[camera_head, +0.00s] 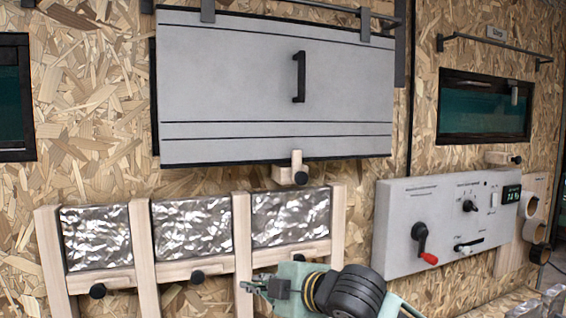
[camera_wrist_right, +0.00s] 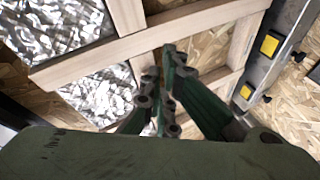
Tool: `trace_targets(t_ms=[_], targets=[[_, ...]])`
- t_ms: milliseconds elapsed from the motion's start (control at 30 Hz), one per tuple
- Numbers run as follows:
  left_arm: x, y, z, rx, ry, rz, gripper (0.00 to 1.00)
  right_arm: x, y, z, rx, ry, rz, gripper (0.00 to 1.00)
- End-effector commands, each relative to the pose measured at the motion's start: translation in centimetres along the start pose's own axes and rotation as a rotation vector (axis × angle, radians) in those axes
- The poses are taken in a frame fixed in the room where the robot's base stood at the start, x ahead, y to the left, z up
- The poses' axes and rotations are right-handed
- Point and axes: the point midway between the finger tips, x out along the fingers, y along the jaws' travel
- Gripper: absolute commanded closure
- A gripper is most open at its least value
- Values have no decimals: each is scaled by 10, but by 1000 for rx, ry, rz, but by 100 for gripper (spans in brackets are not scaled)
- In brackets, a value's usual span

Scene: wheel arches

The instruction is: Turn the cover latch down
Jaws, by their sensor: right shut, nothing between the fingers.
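A large grey cover (camera_head: 230,75) with a black vertical handle (camera_head: 299,77) hangs on the chipboard wall and looks closed. The wooden cover latch (camera_head: 296,160) sits at its bottom edge, its upper end pointing up over the edge. A black knob (camera_head: 301,178) is at its lower end. My right gripper (camera_head: 246,287) is low in the head view, below and left of the latch, pointing left and apart from it. In the right wrist view its fingers (camera_wrist_right: 168,62) are together and empty, in front of wooden framing. My left gripper is not in view.
Wooden frames with foil panels (camera_head: 190,228) and black-knobbed latches stand below the cover, close to my right gripper. A grey control panel (camera_head: 440,225) with a red-tipped crank (camera_head: 424,245) is at right. A dark window (camera_head: 485,107) is above it.

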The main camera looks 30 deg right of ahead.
Motion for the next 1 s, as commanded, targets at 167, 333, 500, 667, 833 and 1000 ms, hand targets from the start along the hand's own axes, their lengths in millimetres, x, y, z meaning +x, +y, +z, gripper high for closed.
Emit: trace_targets(t_ms=[167,333,500,667,833,1000], targets=[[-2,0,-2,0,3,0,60,-70,126,-26,-231,38,198,100],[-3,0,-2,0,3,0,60,-123,184,-41,-351,44,308,100],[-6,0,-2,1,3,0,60,-141,203,-47,-389,46,345,100],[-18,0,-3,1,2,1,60,-126,211,-50,-387,49,344,100],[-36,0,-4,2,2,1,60,-96,221,-55,-386,51,343,100],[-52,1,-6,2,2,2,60,-65,232,-58,-385,49,343,100]])
